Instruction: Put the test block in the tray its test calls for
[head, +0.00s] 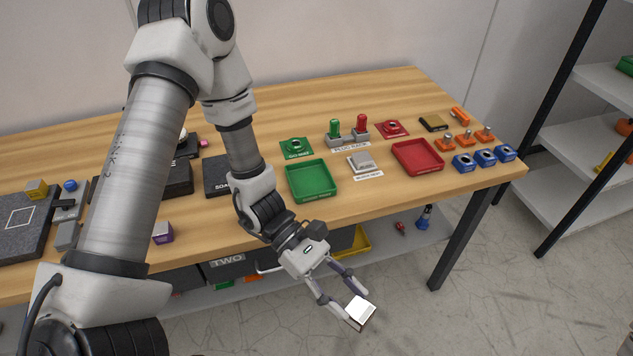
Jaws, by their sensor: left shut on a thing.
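My left gripper (343,292) is shut on a small block with a white top face (360,309), which may be the test block. It holds the block in the air in front of the table's front edge, above the floor. A green tray (311,181) and a red tray (418,157) lie on the table, apart from each other. Both look empty. A green gauge plate (296,147) and a red one (392,129) lie behind the trays. Green and red plug gauges (335,130) stand between them. My right gripper is not in view.
A grey block on a labelled plate (362,161) sits between the trays. Several blue blocks (484,158) and orange pieces (466,139) stand at the table's right end. A purple block (163,232) is near the front edge. Shelves (610,130) stand at the right.

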